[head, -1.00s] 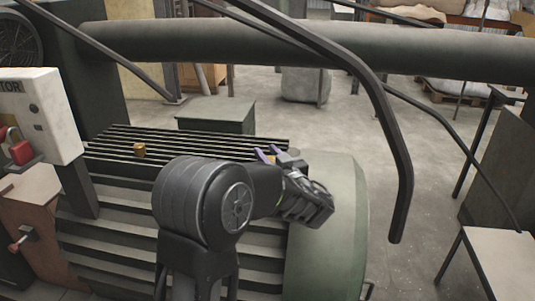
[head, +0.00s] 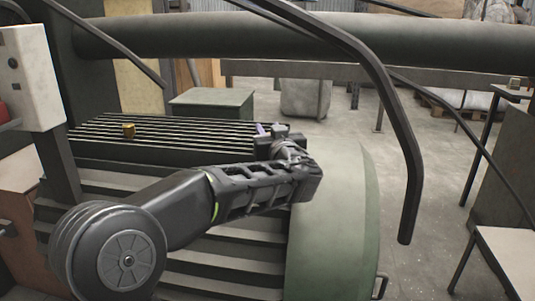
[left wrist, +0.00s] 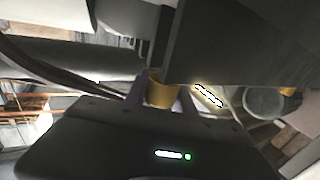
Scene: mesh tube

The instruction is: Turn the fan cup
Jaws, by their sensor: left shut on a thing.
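A small yellow cup (left wrist: 160,91) stands between the two purple fingers of my left gripper (left wrist: 157,96) in the left wrist view. The gripper is shut on it. In the head view my left gripper (head: 268,130) is at the right end of the ribbed dark top, beside the green rounded end cover (head: 335,215); its own wrist hides the held cup there. I take this held cup as the fan cup. My right gripper is not in view.
A thick grey pipe (head: 300,38) runs across behind the machine. A bent dark bar (head: 385,120) hangs down close to the right of my gripper. A white box (head: 28,75) stands at the left. Open floor (head: 420,170) lies to the right.

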